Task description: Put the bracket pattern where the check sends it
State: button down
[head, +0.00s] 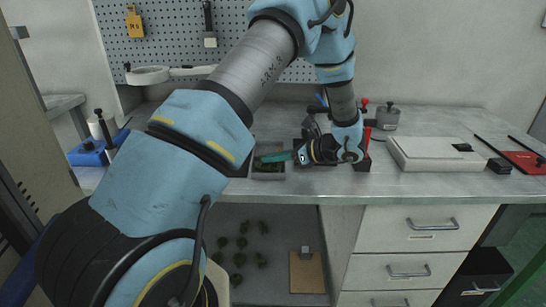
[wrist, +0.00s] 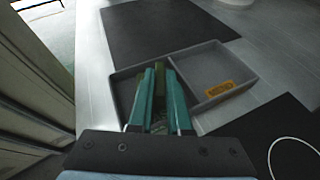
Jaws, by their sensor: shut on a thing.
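My gripper (wrist: 160,72) is over the left compartment of a grey two-part tray (wrist: 236,58) in the wrist view. Its teal fingers are shut on a small olive-green piece, which I take to be the bracket pattern (wrist: 160,88); the fingers hide most of it. I cannot tell whether it touches the tray floor. The tray's right compartment looks empty and bears an orange label (wrist: 219,89) that I cannot read with certainty.
A dark mat (wrist: 155,28) lies beyond the tray, and a black panel with a white curve (wrist: 290,135) to its right. The bench also holds a pale box (head: 435,152), a grey canister (head: 388,117) and a red board (head: 527,161). Several dark green pieces (head: 240,242) lie below.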

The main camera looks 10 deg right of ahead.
jog(key=shift+f, duration=0.15)
jog(key=c, duration=1.1)
grip_release()
jog(key=shift+c, duration=0.2)
